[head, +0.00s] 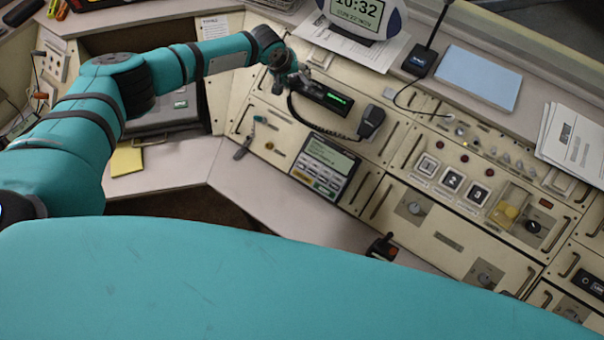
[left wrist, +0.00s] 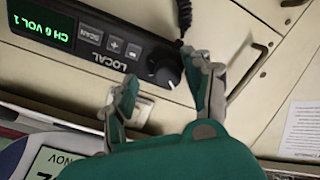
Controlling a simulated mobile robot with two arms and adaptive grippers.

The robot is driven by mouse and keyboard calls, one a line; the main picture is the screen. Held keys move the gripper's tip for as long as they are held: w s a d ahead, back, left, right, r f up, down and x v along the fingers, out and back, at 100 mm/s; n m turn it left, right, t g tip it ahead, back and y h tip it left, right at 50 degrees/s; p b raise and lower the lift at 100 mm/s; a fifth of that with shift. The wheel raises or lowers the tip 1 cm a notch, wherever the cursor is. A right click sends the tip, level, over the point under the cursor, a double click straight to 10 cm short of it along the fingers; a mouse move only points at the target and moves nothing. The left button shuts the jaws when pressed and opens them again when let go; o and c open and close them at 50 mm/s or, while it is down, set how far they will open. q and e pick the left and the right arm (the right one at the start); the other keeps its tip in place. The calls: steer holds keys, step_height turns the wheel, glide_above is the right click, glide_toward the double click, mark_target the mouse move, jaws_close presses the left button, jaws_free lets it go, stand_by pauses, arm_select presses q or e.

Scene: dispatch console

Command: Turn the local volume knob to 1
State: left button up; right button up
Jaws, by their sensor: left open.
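The local volume knob (left wrist: 166,70) is a dark round knob with a white pointer mark, on the end of the black radio marked LOCAL (left wrist: 105,57). The radio's green display (left wrist: 46,30) reads CH 6 VOL 1. In the head view the radio (head: 325,96) sits on the console's upper panel, its knob hidden by my gripper. My left gripper (head: 290,76) is at the radio's left end. In the left wrist view my left gripper (left wrist: 165,74) is open, with its fingers on either side of the knob; I cannot tell whether they touch it. My right gripper is not in view.
A handheld microphone (head: 371,121) with a coiled cord hangs to the radio's right. A keypad unit (head: 325,166) is below. A ball-shaped clock (head: 361,14) stands behind, and a desk microphone (head: 420,60) is to its right. A blue sheet (head: 478,77) lies on the shelf.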

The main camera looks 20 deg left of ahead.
arm_select(q)
steer(key=shift+a+n, duration=0.3)
steer(key=shift+a, duration=0.1)
steer(key=b+v, duration=0.3)
steer(key=v, duration=1.4)
steer(key=s+d+f+m+g+h, duration=0.1)
steer(key=s+d+f+m, duration=0.2)
steer(key=s+d+f, duration=0.4)
steer(key=s+d+f+m+h, duration=0.1)
steer(key=s+d+f+m, duration=0.3)
steer(key=d, duration=0.4)
steer(key=s+a+f, duration=0.1)
steer(key=s+f, duration=0.3)
steer(key=s, duration=0.6)
steer(key=shift+a+f+m+t+b, duration=0.2)
steer(key=shift+a+m+t+b, duration=0.1)
steer(key=shift+a+m+b, duration=0.1)
steer(key=shift+s, duration=0.15)
